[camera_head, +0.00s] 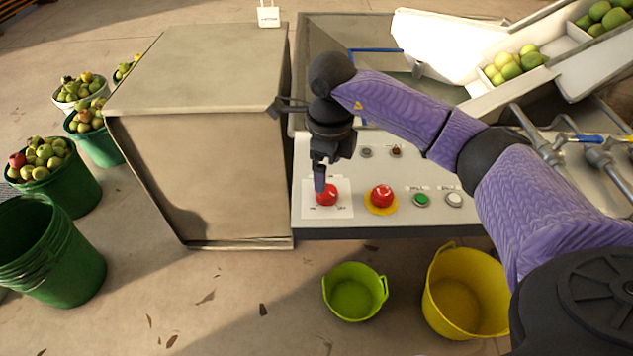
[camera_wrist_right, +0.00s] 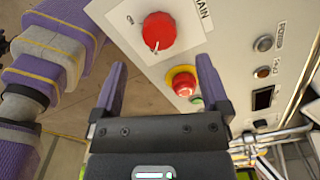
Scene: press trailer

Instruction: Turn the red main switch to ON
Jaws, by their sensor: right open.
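The red main switch (camera_head: 327,194) is a round knob on a white plate at the left end of the sloping control panel (camera_head: 440,218). In the right wrist view the red main switch (camera_wrist_right: 158,31) shows a white mark at its lower edge, and the word MAIN is printed beside it. My right gripper (camera_head: 320,184) hangs just above the knob, pointing down. In the right wrist view my right gripper (camera_wrist_right: 160,64) is open and empty, with the knob just beyond and between its fingertips. Contact is not visible. My left gripper is not in view.
A red emergency button (camera_head: 381,196) on a yellow disc sits right of the switch. A green button (camera_head: 421,200) and a white button (camera_head: 453,199) follow. A large metal cabinet (camera_head: 200,70) stands left of the panel. Yellow bucket (camera_head: 440,290) and green tub (camera_head: 335,305) stand below.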

